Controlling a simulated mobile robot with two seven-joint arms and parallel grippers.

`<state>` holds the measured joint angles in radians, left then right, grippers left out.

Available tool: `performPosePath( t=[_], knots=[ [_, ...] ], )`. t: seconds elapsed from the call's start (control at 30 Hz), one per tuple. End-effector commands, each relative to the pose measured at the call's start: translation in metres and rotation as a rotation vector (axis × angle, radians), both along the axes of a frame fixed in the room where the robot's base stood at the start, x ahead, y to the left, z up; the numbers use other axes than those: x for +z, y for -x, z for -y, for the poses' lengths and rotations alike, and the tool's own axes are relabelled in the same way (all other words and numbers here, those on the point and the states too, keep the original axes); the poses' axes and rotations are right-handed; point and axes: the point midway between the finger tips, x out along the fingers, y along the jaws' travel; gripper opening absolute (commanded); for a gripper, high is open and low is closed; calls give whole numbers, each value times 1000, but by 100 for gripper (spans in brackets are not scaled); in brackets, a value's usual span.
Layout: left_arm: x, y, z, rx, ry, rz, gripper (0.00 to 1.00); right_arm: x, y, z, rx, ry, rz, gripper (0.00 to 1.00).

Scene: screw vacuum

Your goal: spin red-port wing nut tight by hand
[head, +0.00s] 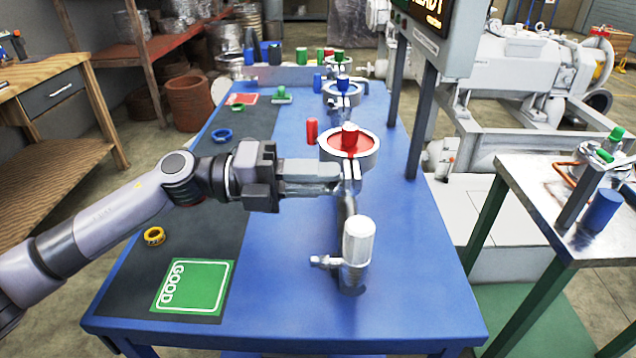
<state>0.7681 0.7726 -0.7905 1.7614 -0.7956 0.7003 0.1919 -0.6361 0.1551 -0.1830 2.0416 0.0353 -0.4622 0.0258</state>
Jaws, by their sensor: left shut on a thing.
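The red port (333,147) is a silver clamp ring around a red disc, with a red cylinder (350,136) standing on it, at the middle of the blue table. My left gripper (338,178) reaches in from the left, its fingers level at the near side of the clamp. It is shut on the wing nut there, which the fingers mostly hide, so its turn and seating cannot be told. My right gripper is not in view.
A pale-capped valve (358,243) stands upright in front of the port. A loose red cylinder (311,131) stands behind my gripper. Blue (222,135) and yellow (154,236) rings and a green GOOD card (194,287) lie on the dark mat. A sign post (421,120) rises at right.

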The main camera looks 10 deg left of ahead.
Motion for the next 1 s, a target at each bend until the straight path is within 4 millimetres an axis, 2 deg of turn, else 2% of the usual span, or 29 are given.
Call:
performPosePath(
  t=[0.4, 0.97, 1.0],
  knots=[
    [-1, 0, 0, -1, -44, 213, 0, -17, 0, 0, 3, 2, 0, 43],
    [0, 0, 0, -2, -51, 247, 0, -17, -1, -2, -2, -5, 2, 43],
    [0, 0, 0, -2, -51, 247, 25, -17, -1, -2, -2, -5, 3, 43]
  ],
)
